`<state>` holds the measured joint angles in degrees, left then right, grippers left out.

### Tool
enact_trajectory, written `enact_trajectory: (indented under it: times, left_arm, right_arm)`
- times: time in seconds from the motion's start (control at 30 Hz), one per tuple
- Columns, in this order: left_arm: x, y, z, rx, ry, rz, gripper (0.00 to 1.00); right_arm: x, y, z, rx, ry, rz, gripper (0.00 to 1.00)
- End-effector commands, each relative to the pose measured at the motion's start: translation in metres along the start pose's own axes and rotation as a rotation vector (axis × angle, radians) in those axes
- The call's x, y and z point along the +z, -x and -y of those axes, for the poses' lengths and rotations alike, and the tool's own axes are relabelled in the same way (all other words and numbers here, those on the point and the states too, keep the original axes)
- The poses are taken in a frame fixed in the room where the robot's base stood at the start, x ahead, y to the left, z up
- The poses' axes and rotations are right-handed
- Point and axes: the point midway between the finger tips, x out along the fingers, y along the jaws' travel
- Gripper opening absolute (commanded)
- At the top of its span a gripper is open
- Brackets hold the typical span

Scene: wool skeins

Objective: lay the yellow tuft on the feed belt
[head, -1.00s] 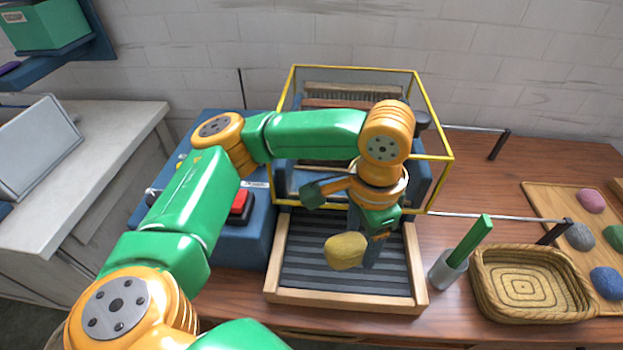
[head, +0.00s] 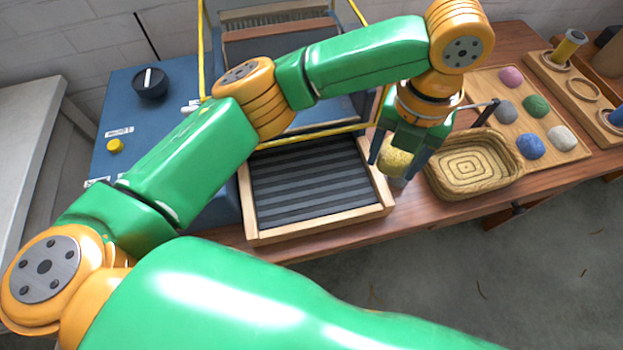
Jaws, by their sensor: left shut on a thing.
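The yellow tuft (head: 396,158) is between the fingers of my left gripper (head: 397,165), which is shut on it. The gripper points down, at the right side of the feed belt (head: 312,180) in the head view. My right gripper is not in view.
A woven basket (head: 470,165) stands right of the belt. Beyond it a wooden board (head: 480,92) holds several coloured tufts. A yellow-edged guard frame (head: 330,131) rises behind the belt. A blue control housing (head: 115,82) with a black knob stands at left.

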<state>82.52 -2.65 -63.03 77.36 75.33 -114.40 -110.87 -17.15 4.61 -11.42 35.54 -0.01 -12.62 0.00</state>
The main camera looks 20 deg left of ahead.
Motion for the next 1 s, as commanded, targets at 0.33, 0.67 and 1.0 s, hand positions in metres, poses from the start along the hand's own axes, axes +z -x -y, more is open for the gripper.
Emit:
enact_trajectory:
  times: [0.33,0.67,1.0]
  left_arm:
    - [-0.025,-0.032,-0.071,0.004,-0.087,-0.006,0.14]
    - [-0.044,-0.094,-0.125,0.003,-0.087,-0.005,0.14]
    - [-0.045,-0.130,-0.130,0.003,-0.091,-0.001,0.14]
  right_arm:
    - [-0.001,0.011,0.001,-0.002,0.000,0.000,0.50]
    - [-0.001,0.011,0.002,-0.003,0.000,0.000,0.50]
    - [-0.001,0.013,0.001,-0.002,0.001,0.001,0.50]
